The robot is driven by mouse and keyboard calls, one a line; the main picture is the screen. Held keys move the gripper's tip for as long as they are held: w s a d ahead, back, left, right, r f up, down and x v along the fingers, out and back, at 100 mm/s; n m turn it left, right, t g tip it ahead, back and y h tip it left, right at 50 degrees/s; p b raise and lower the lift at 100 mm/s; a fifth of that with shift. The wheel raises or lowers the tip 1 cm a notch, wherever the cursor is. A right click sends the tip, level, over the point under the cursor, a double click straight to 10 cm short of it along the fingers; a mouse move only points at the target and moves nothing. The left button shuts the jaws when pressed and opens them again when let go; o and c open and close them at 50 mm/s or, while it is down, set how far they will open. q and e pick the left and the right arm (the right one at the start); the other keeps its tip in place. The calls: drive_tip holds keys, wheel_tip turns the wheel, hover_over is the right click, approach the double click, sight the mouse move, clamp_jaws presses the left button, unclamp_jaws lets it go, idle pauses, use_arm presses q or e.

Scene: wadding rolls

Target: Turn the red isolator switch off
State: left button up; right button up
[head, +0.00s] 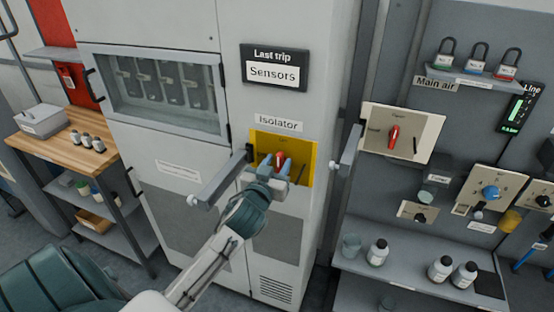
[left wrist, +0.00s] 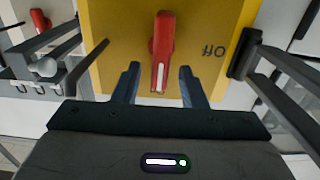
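The red isolator switch (head: 279,160) sits on a yellow plate (head: 305,150) under the "Isolator" label on a grey cabinet. In the left wrist view its handle (left wrist: 163,45) stands upright, with a white stripe on its near end. Upside-down lettering that looks like "Off" (left wrist: 214,49) is right of the handle there. My left gripper (head: 275,170) is in front of the plate, and its fingers show in the left wrist view (left wrist: 160,75). It is open, one finger on each side of the handle's near end with visible gaps. My right gripper is not in view.
Grey lever handles stand out left (head: 222,178) and right (head: 346,155) of the plate. Another red switch (head: 393,136) is on a cream panel to the right. A shelf (head: 425,275) with bottles is at lower right; a wooden-topped bench (head: 60,146) is at left.

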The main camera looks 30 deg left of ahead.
use_arm(q)
drive_tip(key=shift+w, duration=0.15)
drive_tip(key=shift+c, duration=0.5)
clamp_jaws()
